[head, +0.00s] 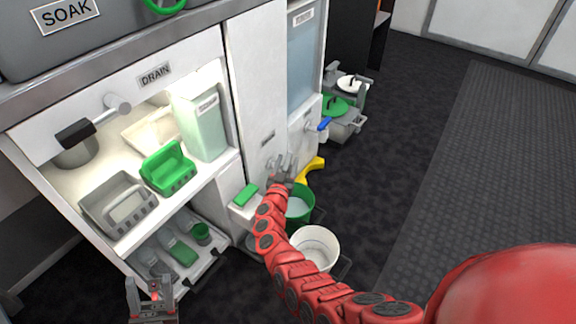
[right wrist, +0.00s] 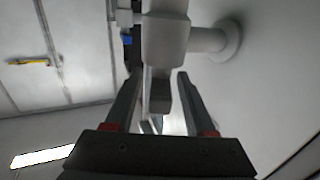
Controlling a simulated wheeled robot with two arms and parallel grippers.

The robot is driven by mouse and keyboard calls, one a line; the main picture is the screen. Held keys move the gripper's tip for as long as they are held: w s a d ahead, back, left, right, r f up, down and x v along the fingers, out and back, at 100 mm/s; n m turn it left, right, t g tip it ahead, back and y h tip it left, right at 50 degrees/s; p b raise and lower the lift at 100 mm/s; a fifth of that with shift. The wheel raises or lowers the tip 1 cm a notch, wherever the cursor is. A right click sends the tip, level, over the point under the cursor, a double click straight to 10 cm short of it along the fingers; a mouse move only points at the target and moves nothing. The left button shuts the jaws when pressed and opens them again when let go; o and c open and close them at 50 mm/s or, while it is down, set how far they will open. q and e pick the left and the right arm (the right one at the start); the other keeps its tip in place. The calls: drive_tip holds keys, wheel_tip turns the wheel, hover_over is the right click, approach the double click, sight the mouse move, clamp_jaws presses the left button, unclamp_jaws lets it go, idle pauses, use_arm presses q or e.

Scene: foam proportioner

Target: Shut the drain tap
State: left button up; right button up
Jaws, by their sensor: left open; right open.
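A tap with a black-ended lever (head: 75,132) sticks out under the DRAIN sign (head: 154,75) at the left of the head view. Its lever points left and towards me, apart from both grippers. My right gripper (head: 283,166) is open at the white cabinet front, above a green bucket (head: 299,203). In the right wrist view, a pale tap body (right wrist: 165,40) comes out from the wall just beyond the open fingers (right wrist: 158,100). A grey part hangs below it between the fingers; contact cannot be told. My left gripper (head: 152,290) is open and empty at the bottom left.
A white bucket (head: 315,246) stands beside the green one, close to my right arm. A tap with a blue handle (head: 325,124) is to the right. Green and grey bins (head: 168,168) stand on the shelf at left. Dark floor (head: 400,130) at right is clear.

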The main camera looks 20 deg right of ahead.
drive_tip(key=shift+w+d+r, duration=0.1)
drive_tip(key=shift+w+d, duration=0.2)
drive_tip(key=shift+w, duration=0.25)
clamp_jaws()
